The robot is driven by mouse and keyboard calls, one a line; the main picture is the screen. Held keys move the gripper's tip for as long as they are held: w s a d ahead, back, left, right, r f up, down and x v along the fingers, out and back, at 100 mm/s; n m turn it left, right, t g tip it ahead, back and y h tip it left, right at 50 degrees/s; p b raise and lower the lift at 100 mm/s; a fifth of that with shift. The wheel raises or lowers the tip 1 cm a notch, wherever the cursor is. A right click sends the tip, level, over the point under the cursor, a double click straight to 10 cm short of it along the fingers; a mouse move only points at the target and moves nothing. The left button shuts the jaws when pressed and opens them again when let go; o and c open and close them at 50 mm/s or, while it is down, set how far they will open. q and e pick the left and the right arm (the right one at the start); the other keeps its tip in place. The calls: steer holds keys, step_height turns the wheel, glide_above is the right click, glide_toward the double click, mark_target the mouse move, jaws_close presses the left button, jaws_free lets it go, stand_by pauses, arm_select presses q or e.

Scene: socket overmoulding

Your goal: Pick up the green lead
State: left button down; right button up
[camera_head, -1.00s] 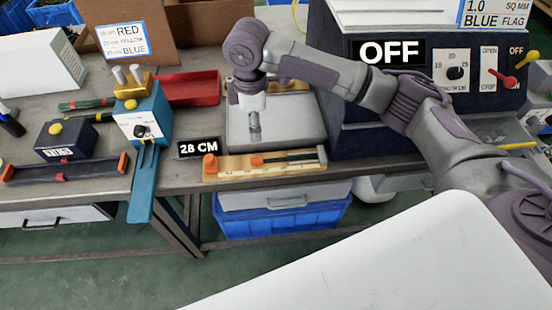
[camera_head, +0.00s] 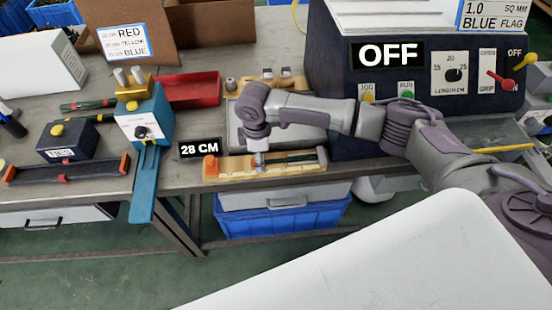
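A dark green lead (camera_head: 297,158) lies along the wooden measuring board (camera_head: 230,176), on its right part. My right gripper (camera_head: 259,163) points down onto the middle of the board, at the lead's left end. The gripper is small and seen from above, and its fingers are too unclear to tell whether they are open or touch the lead. It hides the orange block that sat at that spot. My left gripper is not in view.
A "28 CM" sign (camera_head: 199,149) stands behind the board's left end. A grey tray (camera_head: 240,133) lies behind the board, partly under my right arm. A blue machine (camera_head: 146,120) stands to the left, a large dark blue machine (camera_head: 340,90) to the right, showing "OFF".

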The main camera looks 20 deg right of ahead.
jaws_close()
stand_by(0.4)
